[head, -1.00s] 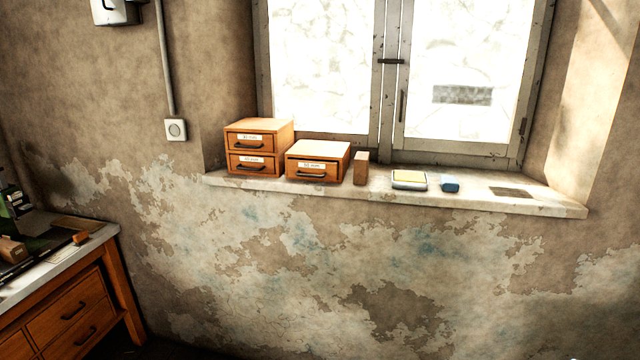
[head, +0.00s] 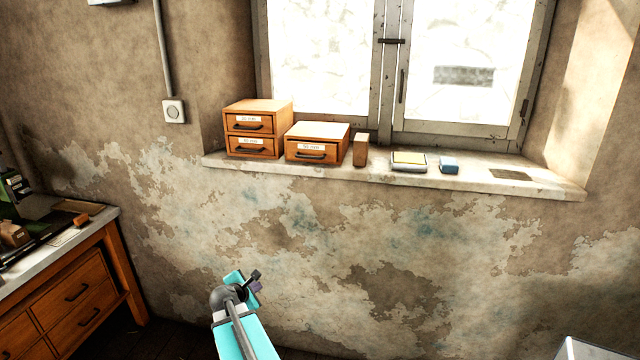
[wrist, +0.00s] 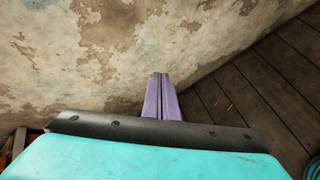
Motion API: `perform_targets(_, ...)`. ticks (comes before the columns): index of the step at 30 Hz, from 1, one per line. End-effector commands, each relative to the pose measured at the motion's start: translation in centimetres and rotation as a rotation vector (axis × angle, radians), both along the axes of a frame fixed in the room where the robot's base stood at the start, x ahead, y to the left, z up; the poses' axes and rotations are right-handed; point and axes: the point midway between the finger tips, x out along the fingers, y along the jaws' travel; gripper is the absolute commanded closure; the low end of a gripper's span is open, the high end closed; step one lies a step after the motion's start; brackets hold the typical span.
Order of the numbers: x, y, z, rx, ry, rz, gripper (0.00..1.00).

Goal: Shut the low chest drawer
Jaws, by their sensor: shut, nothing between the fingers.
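The low chest (head: 325,131) is an orange wooden box with one drawer, standing on the window sill. Its drawer front (head: 306,156) has a white label and a dark handle and faces the room. I cannot tell from here how far the drawer stands out. My gripper (head: 257,284) is low in the head view, well below the sill and apart from the chest. In the wrist view its purple fingers (wrist: 159,97) are together and empty, pointing past the wall towards the floor. The chest is not in the wrist view.
A taller two-drawer chest (head: 251,131) stands left of the low chest. A workbench (head: 84,292) stands at left.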

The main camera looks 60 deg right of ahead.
Motion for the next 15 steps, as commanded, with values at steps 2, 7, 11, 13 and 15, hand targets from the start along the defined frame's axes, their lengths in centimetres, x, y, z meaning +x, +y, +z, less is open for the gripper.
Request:
perform_targets(2, -0.3, -3.4, 3.9, -0.097, 0.030, 0.039, 1.00)
perform_targets(7, -1.6, -9.4, 11.8, -0.305, 0.133, 0.119, 1.00)
perform_targets(11, -3.3, -13.4, 18.0, -0.463, 0.237, 0.165, 1.00)
perform_targets(13, -4.4, -15.3, 21.3, -0.548, 0.302, 0.185, 1.00)
perform_targets(15, -5.6, -16.9, 24.4, -0.624, 0.368, 0.201, 1.00)
